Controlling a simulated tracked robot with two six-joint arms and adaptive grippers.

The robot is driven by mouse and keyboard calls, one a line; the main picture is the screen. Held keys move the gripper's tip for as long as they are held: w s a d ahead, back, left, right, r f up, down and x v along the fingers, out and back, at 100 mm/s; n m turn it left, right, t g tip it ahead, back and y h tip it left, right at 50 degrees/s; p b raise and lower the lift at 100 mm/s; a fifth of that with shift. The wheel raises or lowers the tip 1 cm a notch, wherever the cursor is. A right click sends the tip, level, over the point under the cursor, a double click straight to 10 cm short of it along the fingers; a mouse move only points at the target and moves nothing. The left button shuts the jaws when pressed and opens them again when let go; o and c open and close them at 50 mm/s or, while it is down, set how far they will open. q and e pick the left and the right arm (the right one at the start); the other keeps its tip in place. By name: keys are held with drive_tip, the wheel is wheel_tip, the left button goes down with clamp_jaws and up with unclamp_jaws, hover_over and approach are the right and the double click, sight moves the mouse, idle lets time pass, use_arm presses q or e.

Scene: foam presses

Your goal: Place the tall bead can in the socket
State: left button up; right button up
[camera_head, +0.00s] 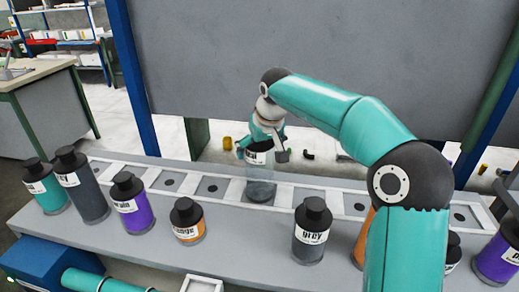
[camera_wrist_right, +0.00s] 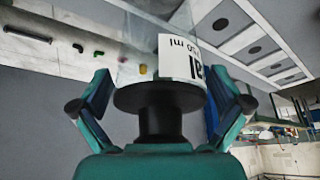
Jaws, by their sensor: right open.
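A clear, tall can (camera_head: 260,178) with a white label stands upright in the row of sockets on the bench, at a socket (camera_head: 260,205) near the middle. It also shows in the wrist view (camera_wrist_right: 140,60), with its black cap and neck towards me. My right gripper (camera_head: 262,147) is over the can's top. In the wrist view the right gripper's fingers (camera_wrist_right: 158,82) stand apart on both sides of the cap. The left finger shows a gap to it; on the right I cannot tell whether there is contact. My left gripper is not in view.
Empty sockets lie on both sides, such as one at left (camera_head: 213,187). Front cans include a tall dark one (camera_head: 84,195), a purple one (camera_head: 132,207), an orange one (camera_head: 188,228) and a grey one (camera_head: 312,240). A grey panel (camera_head: 300,60) stands behind the bench.

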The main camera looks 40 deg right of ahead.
drive_tip(key=p+v, duration=0.1)
drive_tip(key=v, duration=1.1)
